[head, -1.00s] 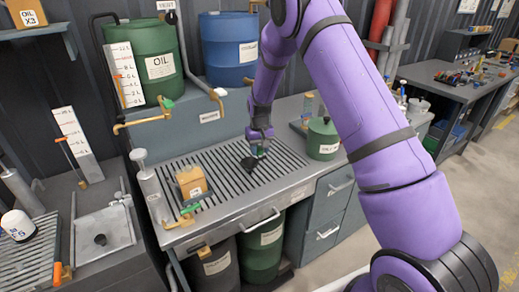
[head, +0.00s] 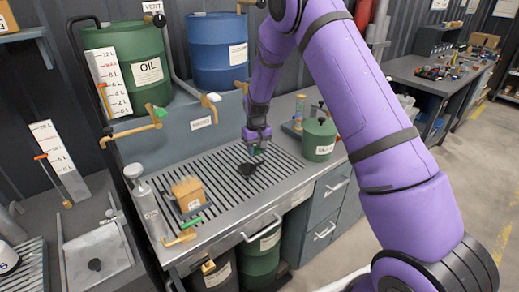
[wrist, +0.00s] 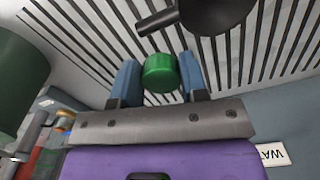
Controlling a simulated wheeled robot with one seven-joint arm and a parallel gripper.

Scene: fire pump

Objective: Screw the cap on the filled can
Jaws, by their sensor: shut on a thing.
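My gripper (head: 257,147) points down over the slotted grate of the bench. In the wrist view its two blue fingers (wrist: 160,76) are shut on a small green cap (wrist: 160,73). A dark funnel-like thing (head: 247,170) lies on the grate just below or beside the cap; the wrist view shows part of it (wrist: 215,12) close ahead. A green can (head: 320,142) with a white label and a dark top fitting stands to the right of my gripper. Part of a green body (wrist: 18,75), likely this can, shows at the wrist view's left edge. Its opening is not clear.
A tan box-like container (head: 187,190) stands on the grate at left. Green (head: 128,65) and blue (head: 218,50) drums sit on the shelf behind, with taps (head: 155,115) reaching forward. A metal cylinder (head: 147,205) stands at the bench's left edge. The middle grate (head: 225,185) is mostly free.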

